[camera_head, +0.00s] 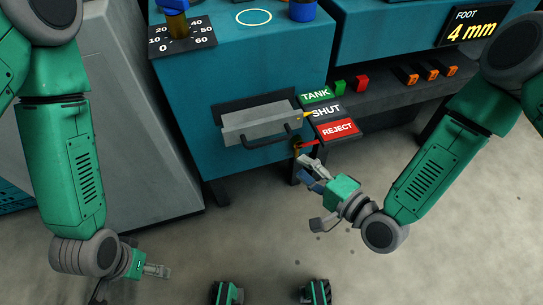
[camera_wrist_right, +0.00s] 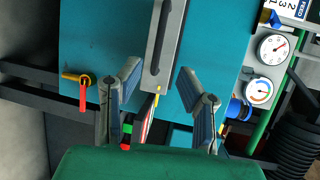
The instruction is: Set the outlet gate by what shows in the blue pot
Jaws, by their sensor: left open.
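The label plate reads TANK, SHUT and REJECT (camera_head: 337,130). A yellow pointer (camera_head: 307,114) beside the grey drawer-like part (camera_head: 262,122) points at SHUT. A red lever (camera_head: 309,143) sits below it, its tip towards REJECT; a red lever on a yellow pivot (camera_wrist_right: 83,95) shows in the right wrist view. My right gripper (camera_head: 309,168) is open and empty, just below the lever in the head view. My left gripper (camera_head: 157,271) is open, low at the left, away from the machine. A blue round thing (camera_head: 302,10) at the top edge may be the blue pot; its contents cannot be seen.
The teal machine (camera_head: 190,105) fills the upper middle. A dark shelf (camera_head: 385,97) with green, red and orange blocks extends right. A FOOT 4 mm display (camera_head: 472,27) stands above. Gauges (camera_wrist_right: 272,48) show in the right wrist view. The grey floor in front is mostly clear.

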